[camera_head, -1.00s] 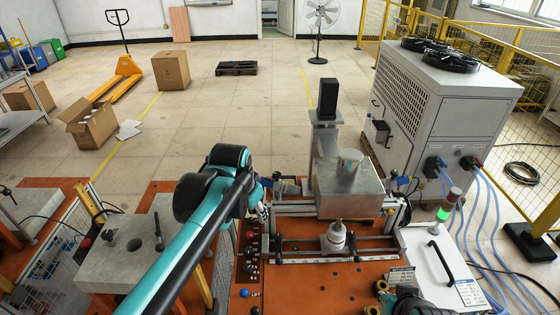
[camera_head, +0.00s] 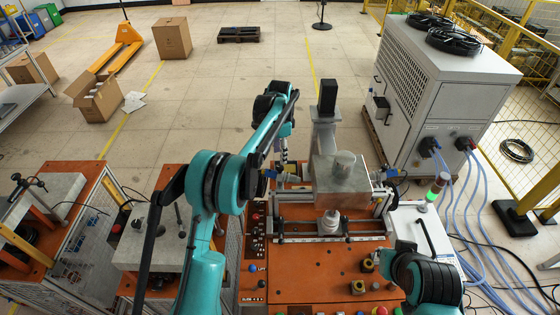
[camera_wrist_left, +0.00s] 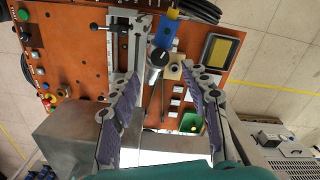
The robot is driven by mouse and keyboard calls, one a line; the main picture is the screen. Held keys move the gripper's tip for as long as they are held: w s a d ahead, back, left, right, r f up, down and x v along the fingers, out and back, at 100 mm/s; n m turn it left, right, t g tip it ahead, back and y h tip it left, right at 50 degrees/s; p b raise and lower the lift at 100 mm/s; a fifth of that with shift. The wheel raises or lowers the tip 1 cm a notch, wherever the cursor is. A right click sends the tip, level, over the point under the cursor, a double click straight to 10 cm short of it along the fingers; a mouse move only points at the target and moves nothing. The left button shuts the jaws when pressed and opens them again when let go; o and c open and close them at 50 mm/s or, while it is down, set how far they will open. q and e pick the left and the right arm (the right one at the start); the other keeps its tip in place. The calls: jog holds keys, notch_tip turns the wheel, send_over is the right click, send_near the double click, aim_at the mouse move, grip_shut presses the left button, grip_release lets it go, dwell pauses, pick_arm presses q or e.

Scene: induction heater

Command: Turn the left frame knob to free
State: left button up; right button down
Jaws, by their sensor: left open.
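The left frame knob appears to be the dark round knob with a pale mark (camera_wrist_left: 159,57) in the left wrist view, on a metal cylinder beside a blue part (camera_wrist_left: 167,30). In the head view that blue part (camera_head: 270,173) shows at the left end of the frame, but the knob is too small to make out. My left gripper (camera_wrist_left: 163,74) is open and empty, its padded fingers on either side of the knob in the picture. I cannot tell if they touch it. In the head view my left gripper (camera_head: 284,155) hangs over the frame's left end. My right gripper's fingers are not clear.
A metal box (camera_head: 341,182) stands over the frame, right of my left gripper. A frame rail (camera_head: 300,238) crosses the orange table (camera_head: 300,270). My right arm (camera_head: 430,277) is at the table's front right. A large white chiller (camera_head: 440,95) stands behind.

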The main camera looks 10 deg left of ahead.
aim_at(280, 167)
pick_arm(q)
notch_tip(280, 167, down, 7)
jog(key=shift+r+p, duration=0.2)
jog(key=shift+p, duration=0.15)
jog(key=shift+c, duration=0.4)
grip_shut()
